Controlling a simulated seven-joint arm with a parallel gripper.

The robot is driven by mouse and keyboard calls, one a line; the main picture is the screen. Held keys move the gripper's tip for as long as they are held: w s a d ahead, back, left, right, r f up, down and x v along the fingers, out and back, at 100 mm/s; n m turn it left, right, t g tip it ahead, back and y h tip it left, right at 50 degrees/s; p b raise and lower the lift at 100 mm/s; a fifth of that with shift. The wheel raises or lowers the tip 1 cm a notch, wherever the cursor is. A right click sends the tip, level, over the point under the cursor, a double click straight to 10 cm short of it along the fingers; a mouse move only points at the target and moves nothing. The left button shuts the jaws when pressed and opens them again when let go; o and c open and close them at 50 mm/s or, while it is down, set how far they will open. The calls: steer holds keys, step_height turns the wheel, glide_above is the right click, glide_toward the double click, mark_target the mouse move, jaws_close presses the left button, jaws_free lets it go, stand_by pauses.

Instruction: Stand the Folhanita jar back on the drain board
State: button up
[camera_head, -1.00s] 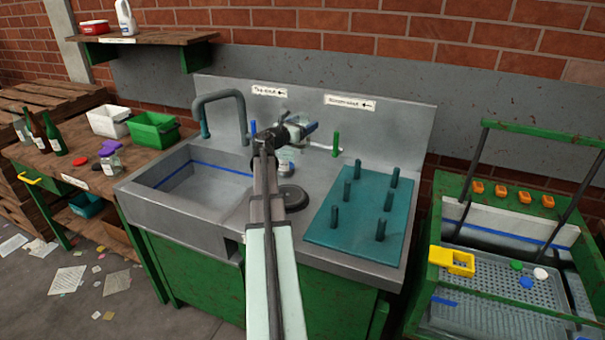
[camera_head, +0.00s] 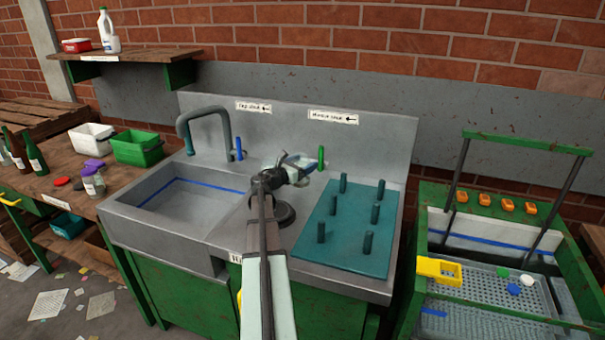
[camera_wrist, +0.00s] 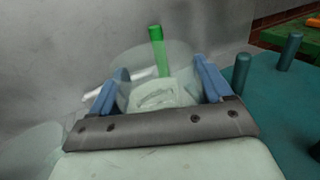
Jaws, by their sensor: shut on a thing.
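My gripper (camera_head: 300,161) is shut on a clear glass jar (camera_wrist: 163,97), which lies between the blue fingers in the wrist view. A pale patch shows on the jar, but I cannot read its name. In the head view the gripper holds it above the metal counter, left of the teal drain board (camera_head: 333,252). The drain board has several upright pegs and also shows at the right of the wrist view (camera_wrist: 285,110). The jar is mostly hidden by my gripper in the head view, so I cannot tell its tilt exactly.
Another translucent round thing (camera_wrist: 28,150) shows at the lower left of the wrist view. A green upright handle (camera_head: 321,158) stands behind the gripper. A dark disc (camera_head: 287,214) sits on the counter. The sink basin (camera_head: 190,208) and tap (camera_head: 205,112) are to the left.

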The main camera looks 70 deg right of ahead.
steer(key=shift+f, duration=1.8)
steer(key=shift+f, duration=0.15)
steer(key=o, duration=1.2)
steer(key=v, duration=1.2)
